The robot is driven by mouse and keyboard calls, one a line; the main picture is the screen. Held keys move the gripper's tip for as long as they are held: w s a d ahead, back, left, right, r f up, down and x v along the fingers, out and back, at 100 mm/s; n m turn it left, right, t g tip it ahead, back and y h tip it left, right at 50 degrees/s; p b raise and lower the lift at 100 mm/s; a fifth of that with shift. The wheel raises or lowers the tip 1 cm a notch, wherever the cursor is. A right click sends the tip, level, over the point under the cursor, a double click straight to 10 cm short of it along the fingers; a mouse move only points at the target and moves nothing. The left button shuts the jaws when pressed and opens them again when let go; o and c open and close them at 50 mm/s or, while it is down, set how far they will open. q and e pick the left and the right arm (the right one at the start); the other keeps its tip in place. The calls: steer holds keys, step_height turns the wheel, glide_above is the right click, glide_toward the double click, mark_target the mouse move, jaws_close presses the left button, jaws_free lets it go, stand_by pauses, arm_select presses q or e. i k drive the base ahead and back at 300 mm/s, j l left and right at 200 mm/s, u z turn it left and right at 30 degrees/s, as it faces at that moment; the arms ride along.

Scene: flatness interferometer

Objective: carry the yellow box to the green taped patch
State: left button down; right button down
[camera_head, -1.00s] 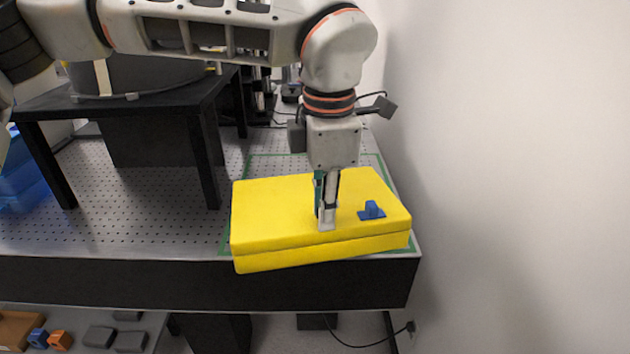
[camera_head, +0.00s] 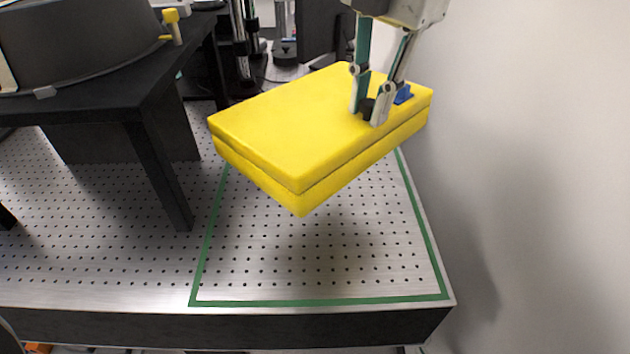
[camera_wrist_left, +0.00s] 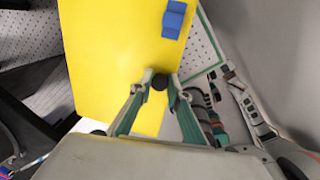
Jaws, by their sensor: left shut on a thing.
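The yellow box (camera_head: 300,125) is a flat slab with a blue block (camera_head: 403,95) and a black knob (camera_head: 367,108) on top. It hangs above the back part of the green taped patch (camera_head: 320,300), apart from the perforated table. My left gripper (camera_head: 368,114) is shut on the knob near the box's right end. In the left wrist view, the left gripper (camera_wrist_left: 158,84) has its fingertips on the knob, with the yellow box (camera_wrist_left: 110,50) beneath. Grey and teal parts, seemingly of my right gripper (camera_wrist_left: 203,112), show beside it; their opening is unclear.
A black raised stand (camera_head: 150,120) with a dark round housing (camera_head: 80,40) stands left of the patch. A white wall (camera_head: 530,180) closes the right side. The front part of the patch is bare, up to the table's front edge (camera_head: 240,325).

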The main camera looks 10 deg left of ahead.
mark_target(327, 211)
steer(key=k, duration=1.35)
